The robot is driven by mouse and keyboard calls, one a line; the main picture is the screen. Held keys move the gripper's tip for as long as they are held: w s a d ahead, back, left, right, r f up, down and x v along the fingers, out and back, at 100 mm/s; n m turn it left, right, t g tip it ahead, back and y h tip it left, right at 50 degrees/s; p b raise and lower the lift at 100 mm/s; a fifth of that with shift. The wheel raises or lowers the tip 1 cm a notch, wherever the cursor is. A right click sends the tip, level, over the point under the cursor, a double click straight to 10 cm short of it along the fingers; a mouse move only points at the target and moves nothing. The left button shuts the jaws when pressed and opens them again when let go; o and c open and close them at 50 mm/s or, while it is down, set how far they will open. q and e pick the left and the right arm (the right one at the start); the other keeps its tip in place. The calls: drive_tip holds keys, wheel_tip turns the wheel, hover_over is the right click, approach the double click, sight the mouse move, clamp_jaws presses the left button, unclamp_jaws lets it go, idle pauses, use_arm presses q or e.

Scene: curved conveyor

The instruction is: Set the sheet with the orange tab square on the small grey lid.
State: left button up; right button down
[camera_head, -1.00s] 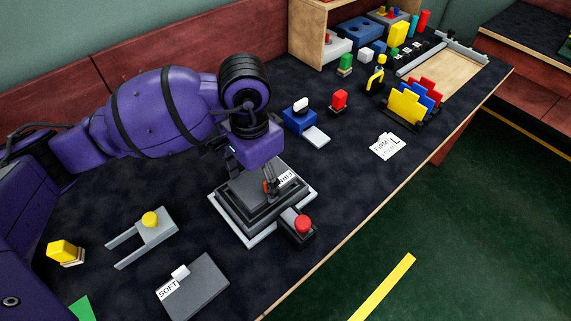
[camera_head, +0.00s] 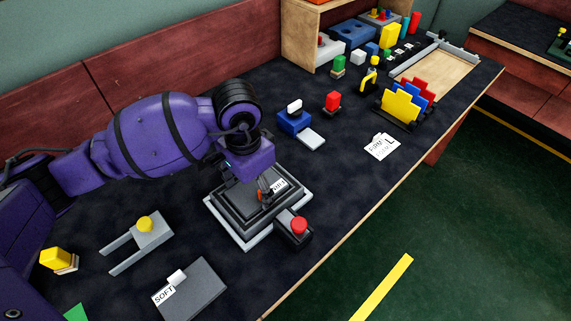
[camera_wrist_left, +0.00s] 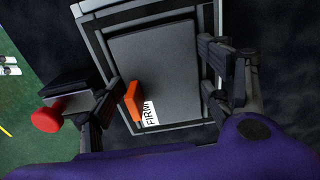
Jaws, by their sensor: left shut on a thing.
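The dark grey sheet (camera_head: 243,193) marked FIRM has an orange tab (camera_wrist_left: 133,100). My left gripper (camera_head: 265,191) points down at the sheet and is shut on it; in the left wrist view its fingers (camera_wrist_left: 163,103) straddle the sheet (camera_wrist_left: 165,65), the tab beside the left finger. The sheet is over the stepped grey lid (camera_head: 222,216), whose lighter rim (camera_wrist_left: 91,8) shows around it. In the wrist view the sheet's edges look roughly parallel to the rim. I cannot tell whether the sheet touches the lid. My right gripper is out of view.
A red-button box (camera_head: 297,228) stands close against the lid's front right. Another grey sheet (camera_head: 195,290), marked SOFT with a white tab, lies in front. A grey fork-shaped piece with a yellow knob (camera_head: 145,224) lies left. A blue block (camera_head: 293,123) stands behind right.

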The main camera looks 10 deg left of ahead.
use_arm(q)
drive_tip(key=shift+s+f, duration=0.3)
drive_tip(key=shift+f, duration=0.55)
drive_tip(key=shift+c, duration=0.2)
drive_tip(key=o, duration=0.9)
drive_tip(key=shift+w, duration=0.25)
drive_tip(key=shift+r, duration=0.15)
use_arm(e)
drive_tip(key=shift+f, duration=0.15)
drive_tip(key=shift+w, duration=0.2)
use_arm(q)
drive_tip(key=shift+r, duration=0.1)
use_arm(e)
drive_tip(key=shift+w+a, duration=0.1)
